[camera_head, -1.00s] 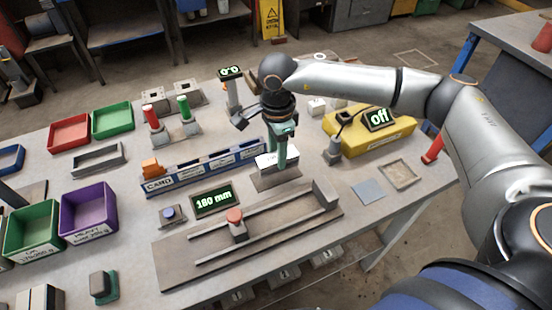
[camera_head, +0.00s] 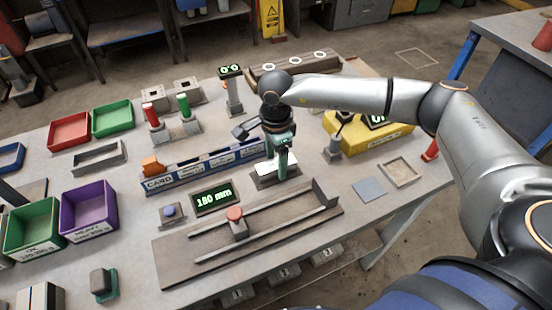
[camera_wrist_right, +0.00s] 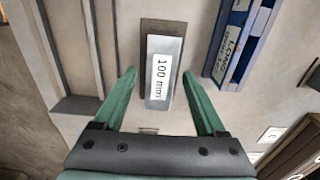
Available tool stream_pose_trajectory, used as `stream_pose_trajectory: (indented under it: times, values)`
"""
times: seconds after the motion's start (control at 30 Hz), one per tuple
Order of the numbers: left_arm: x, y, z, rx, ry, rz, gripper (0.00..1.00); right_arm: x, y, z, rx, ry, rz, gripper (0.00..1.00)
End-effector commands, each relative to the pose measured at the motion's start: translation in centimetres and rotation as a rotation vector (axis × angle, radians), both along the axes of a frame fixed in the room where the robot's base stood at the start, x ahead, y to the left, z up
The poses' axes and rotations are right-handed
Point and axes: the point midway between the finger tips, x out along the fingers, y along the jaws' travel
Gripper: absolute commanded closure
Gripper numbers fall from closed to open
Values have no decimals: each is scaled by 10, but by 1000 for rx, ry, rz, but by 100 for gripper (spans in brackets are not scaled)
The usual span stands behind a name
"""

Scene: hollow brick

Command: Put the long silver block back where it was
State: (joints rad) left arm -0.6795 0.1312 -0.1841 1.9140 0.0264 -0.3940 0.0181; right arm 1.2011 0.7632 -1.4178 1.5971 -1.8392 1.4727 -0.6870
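A long silver block (camera_wrist_right: 163,80) with a white "100 mm" label lies on a dark plate (camera_wrist_right: 161,28) in the right wrist view. In the head view the plate (camera_head: 276,180) stands behind the railed fixture, and the block's pale top (camera_head: 263,169) shows beside my gripper, partly hidden. My right gripper (camera_head: 281,172) points down over the block. In the wrist view its green fingers (camera_wrist_right: 160,78) are apart, one on each side of the block, with a visible gap to each side. My left gripper is not in view.
The railed fixture (camera_head: 200,262) with a red-topped slider (camera_head: 236,222) is in front, beside a "180 mm" display (camera_head: 214,199). A blue card rack (camera_head: 205,168) stands close to the left of my gripper. A yellow box (camera_head: 390,138) and a shallow tray (camera_head: 400,173) are to the right.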

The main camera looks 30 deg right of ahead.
Motion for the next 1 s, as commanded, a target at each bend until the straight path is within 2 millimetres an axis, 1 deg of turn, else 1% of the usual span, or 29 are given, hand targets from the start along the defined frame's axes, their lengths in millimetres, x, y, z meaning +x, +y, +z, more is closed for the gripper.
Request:
stream_pose_trajectory:
  times: [0.23,0.33,0.37,0.47,0.7,0.8,0.9,1.0]
  values:
    - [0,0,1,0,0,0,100,0,0,1,0,0,0,26]
    - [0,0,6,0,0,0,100,0,0,7,0,0,0,26]
    - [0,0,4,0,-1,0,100,1,0,8,1,-2,-1,26]
    - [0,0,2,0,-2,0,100,1,0,25,1,-5,0,26]
    - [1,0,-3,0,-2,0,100,1,0,78,1,-4,0,26]
    - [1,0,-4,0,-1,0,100,0,0,97,0,-3,0,26]
    - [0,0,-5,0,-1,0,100,1,0,111,0,-3,-1,26]
    - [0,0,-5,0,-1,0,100,0,0,119,0,-1,-1,26]
